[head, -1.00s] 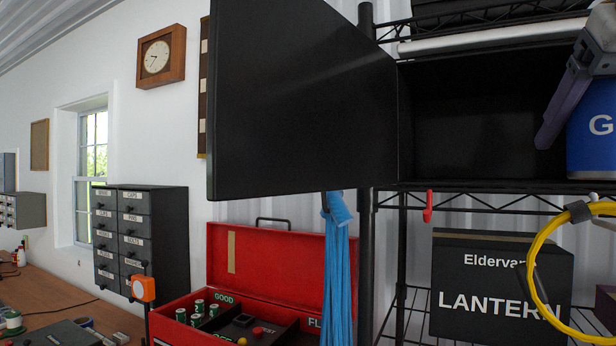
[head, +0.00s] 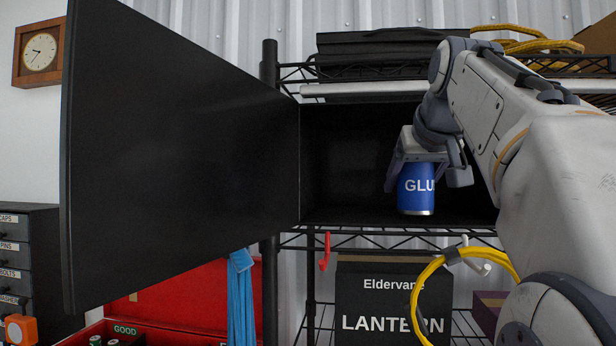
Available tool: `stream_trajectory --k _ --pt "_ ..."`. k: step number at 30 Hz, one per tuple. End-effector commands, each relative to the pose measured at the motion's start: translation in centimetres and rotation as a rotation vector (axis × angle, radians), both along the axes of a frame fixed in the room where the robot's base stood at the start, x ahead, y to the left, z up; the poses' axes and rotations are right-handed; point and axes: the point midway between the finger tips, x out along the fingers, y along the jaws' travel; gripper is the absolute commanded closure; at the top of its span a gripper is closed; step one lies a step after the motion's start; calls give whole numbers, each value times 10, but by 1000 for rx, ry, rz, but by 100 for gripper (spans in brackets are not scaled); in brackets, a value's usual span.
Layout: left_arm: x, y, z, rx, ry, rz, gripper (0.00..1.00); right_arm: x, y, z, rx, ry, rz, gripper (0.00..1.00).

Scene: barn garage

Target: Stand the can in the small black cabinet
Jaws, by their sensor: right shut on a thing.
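The small black cabinet (head: 345,160) sits on the wire shelf with its door (head: 180,150) swung wide open to the left. A blue can (head: 416,190) with white "GLU" lettering is upright in front of the cabinet's opening or inside it; its exact depth is hard to tell. My right gripper (head: 425,172) is shut on the can from above, with a finger on each side. The can's bottom shows close above the cabinet's floor line; I cannot tell whether it touches. My right arm hides the cabinet's right side. My left gripper is out of view.
A black lantern box (head: 393,300) stands on the shelf below. A yellow cable coil (head: 428,285) and a red hook (head: 324,252) hang under the cabinet. Blue cord (head: 241,300) hangs at the shelf post (head: 270,160), by a red toolbox (head: 180,310). The cabinet's left interior is free.

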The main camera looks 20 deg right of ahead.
Motion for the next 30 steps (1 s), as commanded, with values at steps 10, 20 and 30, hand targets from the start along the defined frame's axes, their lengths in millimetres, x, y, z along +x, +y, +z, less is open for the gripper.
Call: stream_trajectory --k 10,20,30 --pt "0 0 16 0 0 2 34 19 -8 -5 0 -1 0 100" --pt "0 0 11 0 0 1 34 19 -8 -10 0 -1 -1 100" --pt "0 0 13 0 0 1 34 19 -8 -8 1 1 -1 0"
